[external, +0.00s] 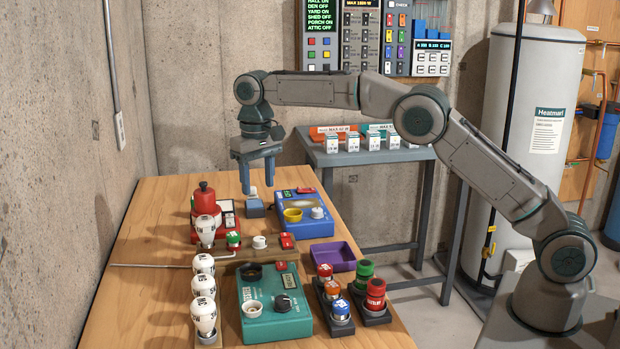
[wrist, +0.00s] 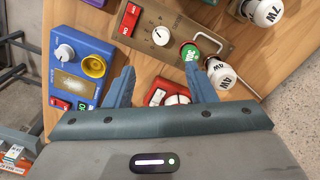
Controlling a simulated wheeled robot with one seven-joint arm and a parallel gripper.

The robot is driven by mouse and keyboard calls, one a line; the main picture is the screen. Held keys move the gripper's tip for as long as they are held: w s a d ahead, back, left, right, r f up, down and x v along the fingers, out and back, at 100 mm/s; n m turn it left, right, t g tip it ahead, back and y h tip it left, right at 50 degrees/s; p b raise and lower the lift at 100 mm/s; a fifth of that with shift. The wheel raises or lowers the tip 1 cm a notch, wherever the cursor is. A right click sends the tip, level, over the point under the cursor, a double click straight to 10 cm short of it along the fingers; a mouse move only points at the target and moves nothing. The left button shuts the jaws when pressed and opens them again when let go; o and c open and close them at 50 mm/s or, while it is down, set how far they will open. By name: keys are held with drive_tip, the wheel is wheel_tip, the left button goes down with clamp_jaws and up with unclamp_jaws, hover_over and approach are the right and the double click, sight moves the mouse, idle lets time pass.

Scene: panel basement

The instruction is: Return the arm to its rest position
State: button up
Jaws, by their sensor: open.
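My gripper (external: 259,177) is open and points down over the far part of the wooden table (external: 158,205). Its two blue fingers are apart with nothing between them. In the wrist view my gripper (wrist: 160,88) shows above the red device (wrist: 168,96), with the blue device (wrist: 80,50) to the left. My arm stretches from its base at the lower right across the back of the table. In the external view the fingertips hang near a small blue block, and I cannot tell whether they touch it.
The blue device (external: 302,222), red device (external: 205,207), teal device (external: 275,322), purple tray (external: 333,256) and several white bulbs (external: 204,316) stand on the table. A grey side table (external: 365,155) holds small boxes. A water heater (external: 518,140) stands behind my arm. A concrete wall is at left.

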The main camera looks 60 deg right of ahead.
drive_tip(key=s+d+r+t, duration=0.1)
drive_tip(key=s+d+r, duration=0.2)
drive_tip(key=s, duration=0.3)
drive_tip(key=s+d+r+n, duration=0.1)
drive_tip(key=s+d+r, duration=0.2)
drive_tip(key=s, duration=0.3)
drive_tip(key=s+d+r+t, duration=0.1)
drive_tip(key=s+d+r, duration=0.2)
drive_tip(key=s, duration=0.2)
drive_tip(key=s+d+f, duration=0.1)
drive_tip(key=s+f, duration=0.1)
drive_tip(key=s, duration=0.6)
drive_tip(key=s+d+f+n, duration=0.1)
drive_tip(key=s+d+f, duration=0.1)
drive_tip(key=s, duration=0.6)
drive_tip(key=s+d+f+t, duration=0.1)
drive_tip(key=s+f, duration=0.3)
drive_tip(key=s, duration=0.4)
drive_tip(key=shift+s+d+f+n, duration=0.25)
drive_tip(key=shift+s+n, duration=0.1)
drive_tip(key=shift+n, duration=0.05)
